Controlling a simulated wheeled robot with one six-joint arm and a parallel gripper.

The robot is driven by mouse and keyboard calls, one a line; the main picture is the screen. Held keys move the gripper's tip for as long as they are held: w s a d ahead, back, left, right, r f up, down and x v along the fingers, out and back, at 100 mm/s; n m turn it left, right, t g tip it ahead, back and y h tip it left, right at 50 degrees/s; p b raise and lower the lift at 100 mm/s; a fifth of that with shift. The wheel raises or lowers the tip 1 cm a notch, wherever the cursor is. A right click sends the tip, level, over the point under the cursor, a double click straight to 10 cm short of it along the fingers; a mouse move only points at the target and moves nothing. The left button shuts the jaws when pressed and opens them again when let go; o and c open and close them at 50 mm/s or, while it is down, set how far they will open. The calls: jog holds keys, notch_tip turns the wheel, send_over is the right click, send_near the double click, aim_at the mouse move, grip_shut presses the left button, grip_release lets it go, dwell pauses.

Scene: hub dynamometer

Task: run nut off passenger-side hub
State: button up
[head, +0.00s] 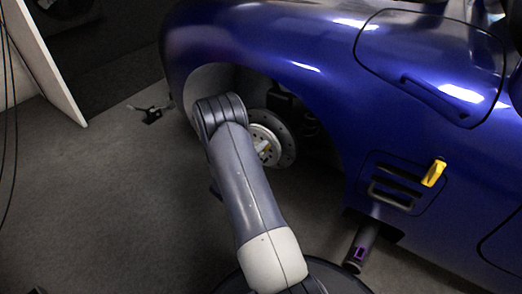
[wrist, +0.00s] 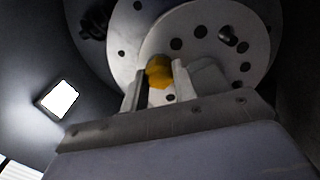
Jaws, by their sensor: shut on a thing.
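The hub (head: 278,130) shows in the head view inside the wheel arch of the blue car, just right of my arm. In the wrist view its pale round face (wrist: 205,28) has several dark holes and one protruding stud. A yellow nut (wrist: 159,71) sits at the middle of the hub face. My gripper (wrist: 162,84) has one finger on each side of the nut and is shut on it. My forearm hides most of the gripper there.
The blue car body (head: 330,75) arches closely over my arm. A yellow handle-like piece (head: 433,173) sticks out from its side. A purple-marked cylinder (head: 360,250) lies below the sill. Open grey floor (head: 100,210) lies to the left, with a white panel (head: 50,60) beyond.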

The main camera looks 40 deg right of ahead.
jog(key=n, duration=0.4)
grip_shut()
jog(key=n+p, duration=0.5)
jog(key=n, duration=1.5)
jog(key=shift+a, duration=0.15)
jog(key=o, duration=0.9)
grip_release()
